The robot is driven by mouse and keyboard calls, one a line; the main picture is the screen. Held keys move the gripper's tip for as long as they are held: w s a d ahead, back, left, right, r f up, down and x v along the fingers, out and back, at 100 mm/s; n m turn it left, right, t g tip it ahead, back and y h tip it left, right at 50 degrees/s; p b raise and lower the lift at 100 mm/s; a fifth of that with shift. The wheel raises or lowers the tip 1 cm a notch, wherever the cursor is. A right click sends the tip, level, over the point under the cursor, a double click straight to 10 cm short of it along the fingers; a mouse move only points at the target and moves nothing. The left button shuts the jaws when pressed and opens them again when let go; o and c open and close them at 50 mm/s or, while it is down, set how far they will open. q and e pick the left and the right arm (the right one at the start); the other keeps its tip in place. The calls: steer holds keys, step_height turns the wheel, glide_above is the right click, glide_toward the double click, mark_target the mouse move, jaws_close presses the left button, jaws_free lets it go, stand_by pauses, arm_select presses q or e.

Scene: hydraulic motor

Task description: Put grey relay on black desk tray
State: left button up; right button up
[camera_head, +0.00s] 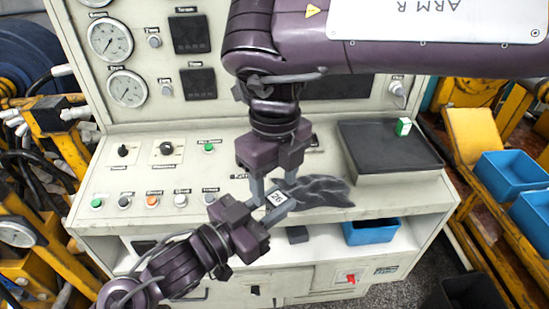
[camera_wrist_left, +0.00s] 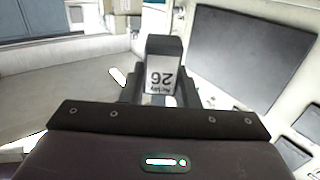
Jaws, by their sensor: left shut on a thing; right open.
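The grey relay (camera_head: 277,197), a small block with a white label reading 26, is held above the front edge of the desk. My left gripper (camera_head: 272,207) is shut on it. In the left wrist view the relay (camera_wrist_left: 162,75) sits between the fingers with its label facing the camera. My right gripper (camera_head: 275,190) points down from above, open, with its fingers around or close beside the relay; I cannot tell whether they touch it. The black desk tray (camera_head: 378,153) lies on the right part of the desk, with a small green and white block (camera_head: 403,127) on its far side.
A dark crumpled cloth (camera_head: 325,191) lies on the desk between the grippers and the tray. Buttons and knobs (camera_head: 152,201) fill the desk's left part. A blue bin (camera_head: 371,232) and a dark block (camera_head: 297,234) are on the shelf below. Most of the tray is bare.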

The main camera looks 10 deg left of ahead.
mark_target(274, 199)
step_height(274, 199, down, 6)
stand_by(0.4)
steer(key=c, duration=1)
arm_select(q)
steer(key=o, duration=1)
arm_select(e)
steer(key=shift+c, duration=0.9)
arm_select(q)
steer(key=shift+o, duration=0.2)
